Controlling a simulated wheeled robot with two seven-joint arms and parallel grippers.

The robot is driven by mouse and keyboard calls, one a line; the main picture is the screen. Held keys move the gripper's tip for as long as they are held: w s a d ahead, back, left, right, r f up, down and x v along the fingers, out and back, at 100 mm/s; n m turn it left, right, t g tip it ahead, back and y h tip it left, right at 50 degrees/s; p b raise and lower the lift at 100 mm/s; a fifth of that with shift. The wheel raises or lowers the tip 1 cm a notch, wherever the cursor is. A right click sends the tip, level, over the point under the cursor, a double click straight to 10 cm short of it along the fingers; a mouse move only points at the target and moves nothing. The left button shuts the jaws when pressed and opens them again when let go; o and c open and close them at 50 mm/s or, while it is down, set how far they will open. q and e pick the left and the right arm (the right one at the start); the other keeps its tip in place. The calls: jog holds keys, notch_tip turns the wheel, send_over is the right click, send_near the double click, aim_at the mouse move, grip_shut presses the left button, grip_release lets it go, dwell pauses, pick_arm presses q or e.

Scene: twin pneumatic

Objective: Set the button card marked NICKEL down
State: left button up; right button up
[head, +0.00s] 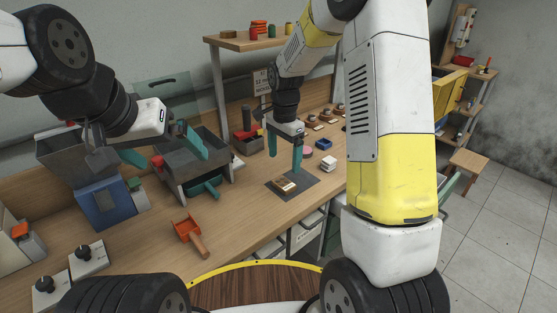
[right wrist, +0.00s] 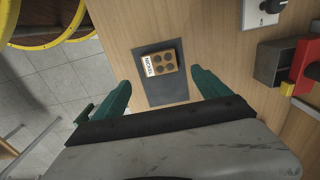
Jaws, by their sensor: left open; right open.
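The button card marked NICKEL (right wrist: 161,62) lies flat on a dark grey mat (right wrist: 174,93), with several dark buttons and a white label. In the head view the card (head: 285,185) sits on the mat (head: 300,189) near the front edge of the bench. My right gripper (head: 284,152) is open above the card, fingers pointing down; in the right wrist view the gripper (right wrist: 160,88) has its teal fingers on either side of the mat, apart from the card. My left gripper (head: 165,150) is open and empty over the grey bin at the left.
The grey hopper bin (head: 182,176) and a blue box (head: 108,204) stand at the left. An orange scoop (head: 190,234) lies on the bench front. Bare wood lies left of the mat.

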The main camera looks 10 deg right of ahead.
jog(key=s+d+r+n+t+y, duration=0.1)
jog(key=s+r+n, duration=0.1)
jog(key=s+r, duration=0.4)
jog(key=s+d+r+n+t, duration=0.2)
jog(key=s+r+n, duration=0.1)
jog(key=r, duration=0.5)
jog(key=s+r+n+t, duration=0.1)
jog(key=s+r+n, duration=0.1)
jog(key=s, duration=0.5)
jog(key=s+d+r+n+t+y, duration=0.1)
jog(key=s+r+n+t, duration=0.1)
jog(key=s+n, duration=0.3)
jog(key=s, duration=0.3)
jog(key=shift+r, duration=0.4)
jog(key=shift+d, duration=0.1)
